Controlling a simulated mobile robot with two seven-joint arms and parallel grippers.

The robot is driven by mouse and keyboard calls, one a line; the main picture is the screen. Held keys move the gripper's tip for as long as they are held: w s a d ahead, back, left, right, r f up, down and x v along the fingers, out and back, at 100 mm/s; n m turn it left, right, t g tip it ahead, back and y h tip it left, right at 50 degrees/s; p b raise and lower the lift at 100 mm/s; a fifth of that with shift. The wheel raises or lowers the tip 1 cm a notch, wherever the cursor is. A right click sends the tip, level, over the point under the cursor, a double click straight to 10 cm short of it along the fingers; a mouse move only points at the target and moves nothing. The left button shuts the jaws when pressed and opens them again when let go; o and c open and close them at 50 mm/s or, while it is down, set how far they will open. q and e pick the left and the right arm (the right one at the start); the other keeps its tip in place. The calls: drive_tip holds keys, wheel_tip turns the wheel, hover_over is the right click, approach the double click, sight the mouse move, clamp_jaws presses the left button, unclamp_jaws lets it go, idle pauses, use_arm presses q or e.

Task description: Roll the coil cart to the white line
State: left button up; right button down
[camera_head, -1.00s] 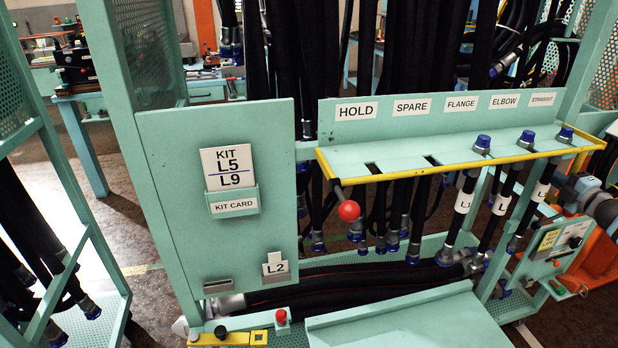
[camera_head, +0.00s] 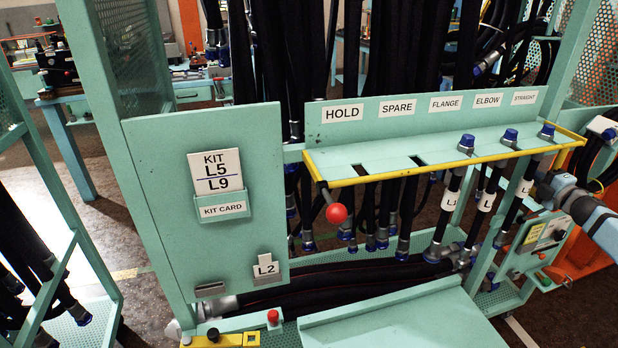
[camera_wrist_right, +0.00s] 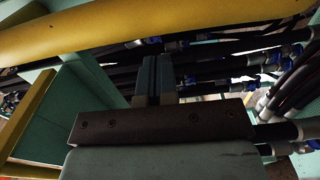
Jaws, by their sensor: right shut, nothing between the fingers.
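An orange frame (camera_head: 582,268) with dark hoses (camera_head: 600,165) above it stands at the right edge of the head view. It may be the coil cart; too little shows to tell. A pale strip on the floor (camera_head: 520,332) at the lower right may be the white line. My right arm comes in from the right edge in front of the orange frame. In the right wrist view my right gripper (camera_wrist_right: 155,75) is shut and empty, below a yellow bar (camera_wrist_right: 150,32) with hoses beyond. I cannot tell whether it touches anything. My left gripper is out of view.
A teal hose rack with a labelled shelf (camera_head: 440,150), a yellow rail and a red ball knob (camera_head: 336,213) fills the middle. A kit card panel (camera_head: 215,240) is at left. A control box (camera_head: 540,240) stands close to my right arm. Another rack is at far left.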

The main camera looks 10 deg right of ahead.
drive_tip(key=s+p, duration=0.4)
drive_tip(key=s, duration=0.6)
drive_tip(key=shift+d+p, duration=0.3)
drive_tip(key=shift+d, duration=0.1)
